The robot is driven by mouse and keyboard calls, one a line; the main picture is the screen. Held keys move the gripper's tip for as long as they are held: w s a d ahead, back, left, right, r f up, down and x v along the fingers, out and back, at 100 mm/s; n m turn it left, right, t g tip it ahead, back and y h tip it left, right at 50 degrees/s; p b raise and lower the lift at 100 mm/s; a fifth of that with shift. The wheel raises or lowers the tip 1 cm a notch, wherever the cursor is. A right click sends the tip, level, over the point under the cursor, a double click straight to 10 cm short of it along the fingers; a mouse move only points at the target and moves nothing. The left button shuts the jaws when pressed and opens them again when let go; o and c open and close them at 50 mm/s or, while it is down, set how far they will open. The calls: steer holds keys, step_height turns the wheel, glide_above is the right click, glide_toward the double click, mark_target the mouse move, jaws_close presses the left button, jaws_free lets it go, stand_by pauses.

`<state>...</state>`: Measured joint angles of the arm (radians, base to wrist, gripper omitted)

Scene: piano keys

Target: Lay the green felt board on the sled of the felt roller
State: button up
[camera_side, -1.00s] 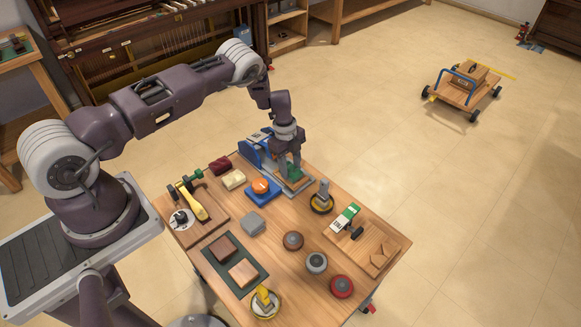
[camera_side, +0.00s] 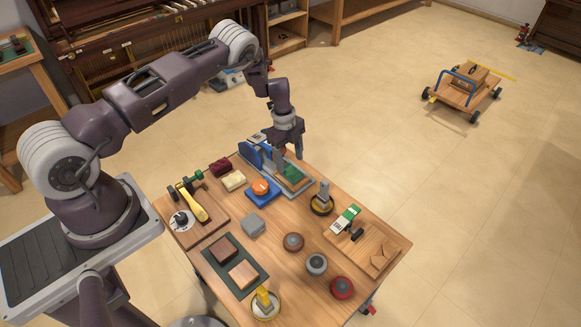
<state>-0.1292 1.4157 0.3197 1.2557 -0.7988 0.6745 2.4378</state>
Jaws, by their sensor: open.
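The green felt board (camera_side: 292,174) lies on the grey sled (camera_side: 304,189) of the felt roller, at the back edge of the table. The blue body of the felt roller (camera_side: 252,153) stands just left of the board. My gripper (camera_side: 289,153) is above the board, fingers pointing down, open and apart from it as far as I can see. The fingers hide part of the board's far side and of the roller.
An orange-topped blue block (camera_side: 262,189) sits in front of the roller. A black round stand with a grey post (camera_side: 321,198) is to the right. The wooden table (camera_side: 208,268) holds several other items. A cart (camera_side: 465,91) stands on the open floor.

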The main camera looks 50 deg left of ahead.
step_height(320, 180, up, 8)
steer(key=a, duration=0.1)
step_height(320, 180, up, 19)
steer(key=n+t, duration=0.2)
steer(key=n, duration=0.3)
glide_above(287, 168)
steer(key=s+d, duration=0.2)
steer(key=d, duration=0.3)
steer(key=s+d+r+n, duration=0.45)
steer(key=s+r, duration=0.45)
steer(key=r, duration=0.4)
steer(key=s+d+r+n+t+y, duration=0.1)
steer(key=s+n, duration=0.3)
steer(key=s, duration=0.7)
steer(key=s+d+r+n+t, duration=0.2)
steer(key=s+n, duration=0.2)
steer(key=s, duration=0.8)
steer(key=shift+s+d+r+t+y, duration=0.2)
steer(key=shift+d+r+t+y, duration=0.1)
steer(key=shift+y, duration=0.1)
steer(key=shift+n, duration=0.25)
